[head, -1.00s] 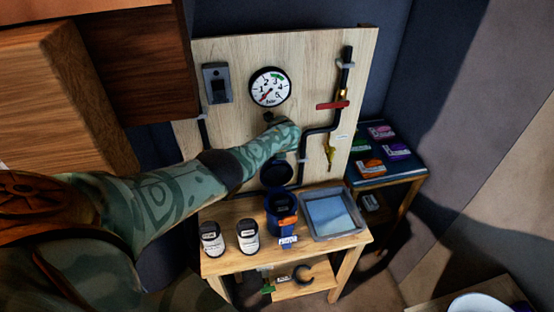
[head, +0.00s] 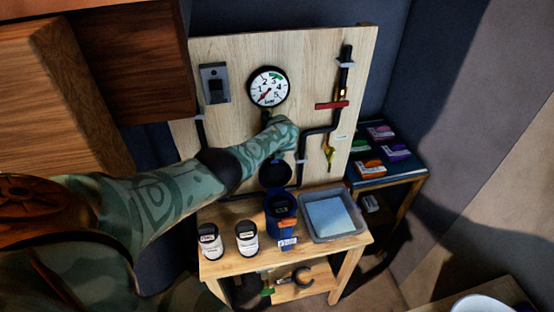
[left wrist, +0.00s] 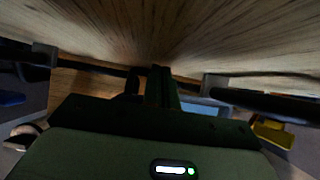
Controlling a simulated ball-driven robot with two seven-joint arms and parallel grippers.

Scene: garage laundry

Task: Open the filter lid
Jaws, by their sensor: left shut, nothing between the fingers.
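A blue filter housing (head: 281,212) with an orange and a white label stands at the back of the small wooden table. A round black disc (head: 275,173), which looks like its lid, stands upright behind and above it, against the board; its hinge is not clear. My left arm reaches across to the board just above the disc. In the left wrist view my left gripper (left wrist: 161,82) is shut and empty, close to the wooden board. In the head view its fingers are hidden by the wrist. My right gripper is not in view.
The wooden board (head: 240,55) carries a pressure gauge (head: 268,86), a grey switch box (head: 214,83), black pipes and a red handle (head: 332,105). Two labelled jars (head: 247,238) and a grey tray (head: 335,237) share the table. Wooden cabinets stand at left.

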